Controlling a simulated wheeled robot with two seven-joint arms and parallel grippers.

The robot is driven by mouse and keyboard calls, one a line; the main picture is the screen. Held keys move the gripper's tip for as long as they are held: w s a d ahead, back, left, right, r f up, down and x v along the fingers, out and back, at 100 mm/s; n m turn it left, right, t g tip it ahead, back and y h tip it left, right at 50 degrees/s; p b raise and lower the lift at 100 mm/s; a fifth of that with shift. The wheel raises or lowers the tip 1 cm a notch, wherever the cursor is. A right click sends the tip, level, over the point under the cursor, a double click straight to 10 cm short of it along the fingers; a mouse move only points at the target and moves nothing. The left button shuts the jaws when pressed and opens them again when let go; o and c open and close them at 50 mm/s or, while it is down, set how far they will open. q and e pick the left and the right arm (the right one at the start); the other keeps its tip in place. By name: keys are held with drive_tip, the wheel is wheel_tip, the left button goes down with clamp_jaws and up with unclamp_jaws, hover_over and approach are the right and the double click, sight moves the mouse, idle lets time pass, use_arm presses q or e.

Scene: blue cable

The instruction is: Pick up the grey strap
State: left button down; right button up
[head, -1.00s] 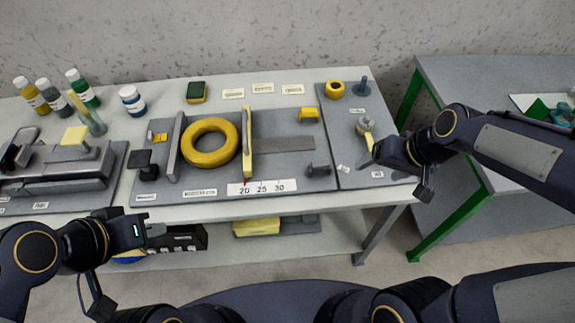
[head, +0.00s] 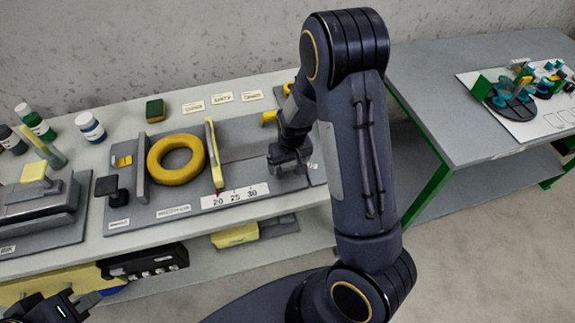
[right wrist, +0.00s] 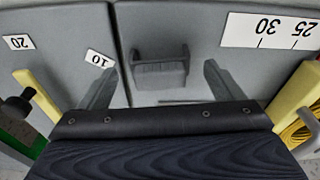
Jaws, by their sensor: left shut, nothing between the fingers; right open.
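A small grey piece with a ribbed band between two upright ends (right wrist: 160,72), which looks like the grey strap, stands on the grey board in the right wrist view. My right gripper (right wrist: 161,88) is open, with one finger on each side of the piece and apart from it. In the head view my right gripper (head: 289,160) is low over the board, right of the number scale, and hides the piece. My left gripper (head: 72,308) is shut and empty at the bottom left corner, away from the bench top.
A yellow ring (head: 176,160) and an upright yellow bar (head: 214,155) are left of my right gripper. The number scale (head: 235,196) lies along the board's front. A second table (head: 440,90) stands to the right. My right arm blocks the bench's right end.

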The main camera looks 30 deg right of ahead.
drive_tip(key=shift+w+f, duration=0.2)
drive_tip(key=shift+f, duration=0.75)
drive_tip(key=shift+c, duration=0.2)
drive_tip(key=c, duration=1)
drive_tip(key=shift+r, duration=0.1)
